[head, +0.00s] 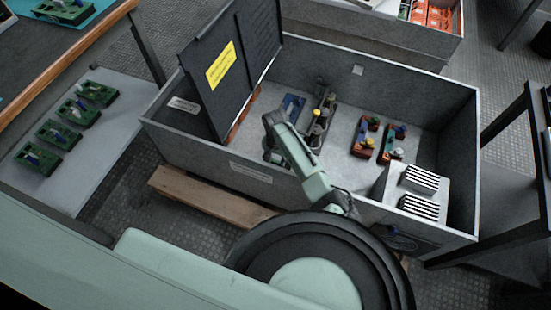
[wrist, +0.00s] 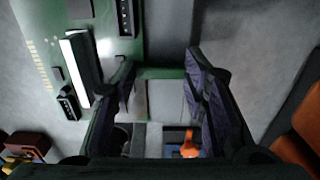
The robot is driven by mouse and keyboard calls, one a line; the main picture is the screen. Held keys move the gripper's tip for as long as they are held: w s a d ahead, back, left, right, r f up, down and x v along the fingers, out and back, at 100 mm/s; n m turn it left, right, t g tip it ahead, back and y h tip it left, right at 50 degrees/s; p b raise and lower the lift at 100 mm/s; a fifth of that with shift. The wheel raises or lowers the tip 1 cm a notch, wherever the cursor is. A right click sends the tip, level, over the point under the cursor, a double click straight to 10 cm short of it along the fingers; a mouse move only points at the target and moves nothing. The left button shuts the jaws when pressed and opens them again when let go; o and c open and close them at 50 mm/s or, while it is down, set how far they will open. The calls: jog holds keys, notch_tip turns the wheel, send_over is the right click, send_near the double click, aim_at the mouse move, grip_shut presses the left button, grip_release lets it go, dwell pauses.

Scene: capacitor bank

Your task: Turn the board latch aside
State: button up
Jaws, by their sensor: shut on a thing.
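In the wrist view my gripper (wrist: 160,72) has its two dark, purple-padded fingers apart, with a narrow green strip (wrist: 163,73) spanning between their tips. The fingers appear shut on this strip; I cannot tell for certain whether it is the latch. A green circuit board (wrist: 130,45) with a white block and black connectors lies beyond the left finger. A small orange piece (wrist: 190,148) shows low between the fingers, beside a blue part. In the head view my arm reaches into a grey open box (head: 200,150); my gripper is hard to make out there.
The box's dark raised lid (head: 230,70) bears a yellow label. Inside are a dark row of parts (head: 320,112), red-brown blocks (head: 365,135) and a pale stand with striped panels (head: 420,180). Several green carriers (head: 55,135) sit on the left table. Bare floor shows inside the box.

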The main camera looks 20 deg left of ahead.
jog(key=shift+a+r+p, duration=0.1)
jog(key=shift+r+p, duration=0.05)
jog(key=shift+p, duration=0.15)
jog(key=shift+a+r+n+p, duration=0.1)
jog(key=shift+n+p, duration=0.85)
jog(key=shift+n, duration=0.55)
jog(key=n+p, duration=0.1)
jog(key=n, duration=0.9)
jog(key=shift+w+p, duration=0.1)
jog(key=shift+p, duration=0.2)
jog(key=n, duration=0.4)
jog(key=shift+f+n, duration=0.2)
jog(key=shift+n, duration=0.2)
jog(key=o, duration=1.2)
jog(key=shift+d, duration=0.2)
jog(key=shift+c, duration=0.2)
